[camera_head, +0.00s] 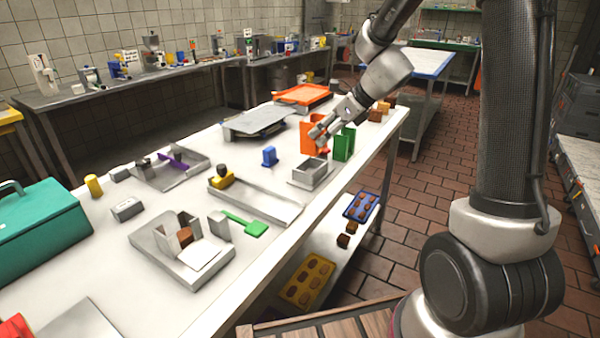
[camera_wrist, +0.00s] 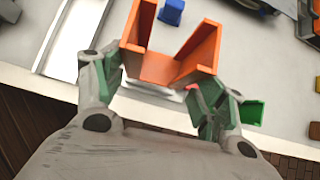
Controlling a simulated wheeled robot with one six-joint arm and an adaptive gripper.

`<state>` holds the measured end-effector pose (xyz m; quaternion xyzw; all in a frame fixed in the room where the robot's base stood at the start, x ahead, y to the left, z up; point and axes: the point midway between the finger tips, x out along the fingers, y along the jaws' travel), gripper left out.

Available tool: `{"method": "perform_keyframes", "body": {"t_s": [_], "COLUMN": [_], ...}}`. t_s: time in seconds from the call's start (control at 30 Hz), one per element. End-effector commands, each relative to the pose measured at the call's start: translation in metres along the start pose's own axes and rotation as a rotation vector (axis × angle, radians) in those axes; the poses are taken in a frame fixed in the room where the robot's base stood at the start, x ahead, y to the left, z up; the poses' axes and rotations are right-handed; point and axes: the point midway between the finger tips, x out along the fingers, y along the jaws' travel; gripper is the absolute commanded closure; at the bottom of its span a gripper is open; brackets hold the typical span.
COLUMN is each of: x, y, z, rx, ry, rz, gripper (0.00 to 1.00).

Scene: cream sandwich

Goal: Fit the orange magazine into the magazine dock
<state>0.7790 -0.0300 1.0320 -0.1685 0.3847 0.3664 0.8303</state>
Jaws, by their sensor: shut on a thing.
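The orange magazine (camera_head: 308,136) is a tall open channel at the right end of the white table. It also shows in the wrist view (camera_wrist: 204,45), its open side facing up in the picture. My gripper (camera_head: 322,136) is shut on it, with green-padded fingers on either side in the wrist view (camera_wrist: 158,84). A square open metal box on a flat base (camera_head: 308,174), which looks like the magazine dock, is just in front of the magazine in the head view. In the wrist view it is mostly hidden. I cannot tell the gap between magazine and dock.
A green magazine (camera_head: 345,143) stands close to the right of the orange one. A blue block (camera_head: 269,156) is to the left. A long metal tray (camera_head: 262,204) lies nearer, and an orange tray (camera_head: 302,95) lies behind. The table's right edge is close.

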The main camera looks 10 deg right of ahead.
Motion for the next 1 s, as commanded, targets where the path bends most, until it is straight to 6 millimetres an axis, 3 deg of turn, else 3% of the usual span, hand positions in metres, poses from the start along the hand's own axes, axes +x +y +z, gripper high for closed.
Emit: {"method": "perform_keyframes", "body": {"t_s": [0.1,0.3,0.63,0.93,0.97,1.0], "x": [0.007,0.036,0.069,0.075,0.075,0.075], "y": [0.000,-0.001,-0.001,-0.001,-0.001,-0.001], "z": [0.001,-0.024,-0.052,-0.056,-0.057,-0.057], "rx": [0.035,0.040,0.037,0.033,0.033,0.033], "ry": [-0.025,-0.026,-0.025,-0.027,-0.027,-0.027], "rz": [-0.029,-0.033,-0.031,-0.033,-0.033,-0.033], "gripper": [0.61,0.61,0.61,0.61,0.24,0.16]}}
